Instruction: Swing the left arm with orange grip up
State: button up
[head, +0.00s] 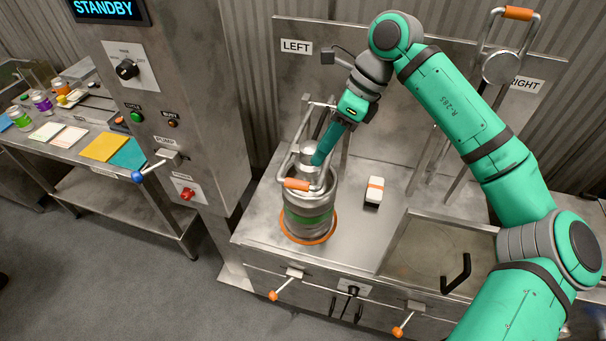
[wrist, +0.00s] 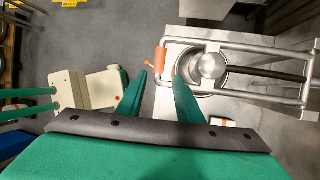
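The left arm is a metal tube frame, lowered over a silver can with a green band (head: 308,219) at the left station. Its orange grip (head: 296,184) is at the front end of the frame; in the wrist view the orange grip (wrist: 160,61) lies between and just beyond my fingertips. My gripper (head: 319,160) comes down from above, close to the frame. In the wrist view my gripper (wrist: 161,76) has its two green fingers apart, with a gap around the grip. I cannot tell whether either finger touches it.
The right arm stands raised, with its own orange grip (head: 518,13). A white block with an orange stripe (head: 374,190) lies on the bench right of the can. A control column (head: 175,100) stands at the left. Orange-tipped levers (head: 273,295) stick out in front.

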aim_at(300, 183)
jog(key=shift+x, duration=5.05)
grip_shut()
